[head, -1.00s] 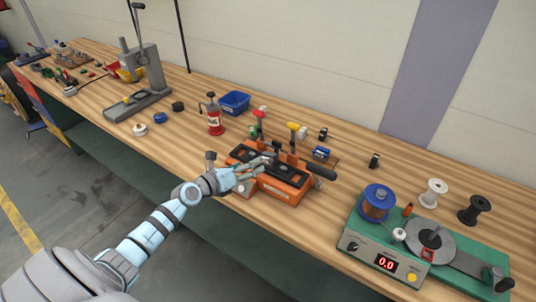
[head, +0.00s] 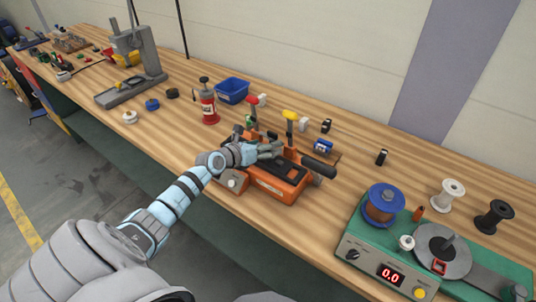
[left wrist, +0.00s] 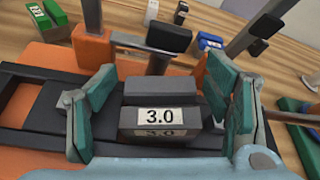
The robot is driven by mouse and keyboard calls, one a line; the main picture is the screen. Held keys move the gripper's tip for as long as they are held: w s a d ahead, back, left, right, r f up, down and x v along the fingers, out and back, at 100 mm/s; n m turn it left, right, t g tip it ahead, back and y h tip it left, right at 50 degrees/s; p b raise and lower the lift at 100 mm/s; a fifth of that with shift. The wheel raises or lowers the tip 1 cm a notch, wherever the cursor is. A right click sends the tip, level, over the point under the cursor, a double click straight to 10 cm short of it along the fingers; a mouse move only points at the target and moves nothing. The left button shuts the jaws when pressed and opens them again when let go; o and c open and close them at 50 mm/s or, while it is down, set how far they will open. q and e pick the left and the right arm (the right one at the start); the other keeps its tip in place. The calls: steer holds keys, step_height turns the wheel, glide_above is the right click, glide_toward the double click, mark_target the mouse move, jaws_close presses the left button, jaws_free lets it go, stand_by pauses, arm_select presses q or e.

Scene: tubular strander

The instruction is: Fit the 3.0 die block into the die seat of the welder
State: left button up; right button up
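The orange welder (head: 283,183) with a black top stands at the bench's front edge. My left gripper (head: 272,150) is over its back left part in the head view and hides what is under it. In the left wrist view the grey die block (left wrist: 160,88), labelled 3.0, lies between the two teal fingers of my left gripper (left wrist: 165,95). The fingers are spread, with a gap on each side of the block. The block sits among the welder's dark rails (left wrist: 40,115); whether it is fully down in the die seat I cannot tell. My right gripper is out of view.
Upright red-topped (head: 252,103) and yellow-topped (head: 290,118) levers rise behind the gripper. A green machine with spools (head: 350,240) is at right.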

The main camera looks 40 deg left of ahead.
arm_select(q)
steer(key=shift+s+r, duration=0.15)
steer(key=shift+s, duration=0.2)
steer(key=c, duration=1.2)
steer(key=shift+w, duration=0.1)
jaws_close()
steer(key=shift+r, duration=0.1)
